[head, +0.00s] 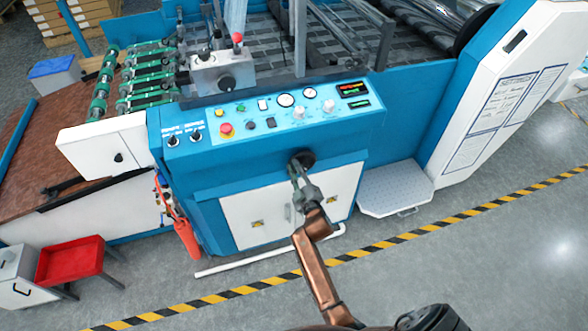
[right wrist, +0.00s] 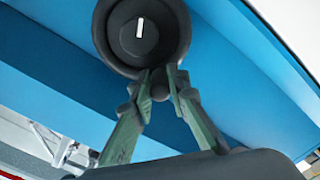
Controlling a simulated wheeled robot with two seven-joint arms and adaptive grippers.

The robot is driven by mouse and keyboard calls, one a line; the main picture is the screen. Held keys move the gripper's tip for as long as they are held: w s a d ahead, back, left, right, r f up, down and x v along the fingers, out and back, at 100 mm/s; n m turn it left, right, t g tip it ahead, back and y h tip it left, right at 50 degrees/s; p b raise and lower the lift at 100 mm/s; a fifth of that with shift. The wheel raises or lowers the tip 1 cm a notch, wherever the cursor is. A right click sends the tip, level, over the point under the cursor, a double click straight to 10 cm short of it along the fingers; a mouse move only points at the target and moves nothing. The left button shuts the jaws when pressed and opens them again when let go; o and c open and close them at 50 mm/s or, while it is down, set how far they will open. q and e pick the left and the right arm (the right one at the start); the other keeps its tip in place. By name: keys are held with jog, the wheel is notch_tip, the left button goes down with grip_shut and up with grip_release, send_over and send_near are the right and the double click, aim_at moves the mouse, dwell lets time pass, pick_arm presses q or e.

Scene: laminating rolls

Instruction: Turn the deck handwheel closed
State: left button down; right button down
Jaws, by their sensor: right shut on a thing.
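The deck handwheel (head: 304,158) is a small dark round wheel on the front of the blue machine, under the control panel. In the right wrist view the handwheel (right wrist: 141,32) shows a black rim and a hub with a white mark, which stands nearly upright. My right gripper (head: 297,174) reaches it from below. In the right wrist view the fingertips (right wrist: 165,82) are closed at the lower rim, around a small dark knob (right wrist: 188,92) or the rim edge; part of the grip is hidden. My left gripper is not in view.
The control panel (head: 270,112) with buttons, gauges and a red emergency stop sits just above the handwheel. White cabinet doors (head: 255,220) lie below. A metal step (head: 395,188) stands to the right, a red extinguisher (head: 187,240) to the left.

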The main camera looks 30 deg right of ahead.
jog(key=shift+d+r, duration=0.1)
jog(key=c, duration=1.8)
grip_release()
jog(key=shift+c, duration=0.2)
jog(key=shift+s, duration=0.3)
jog(key=v, duration=0.7)
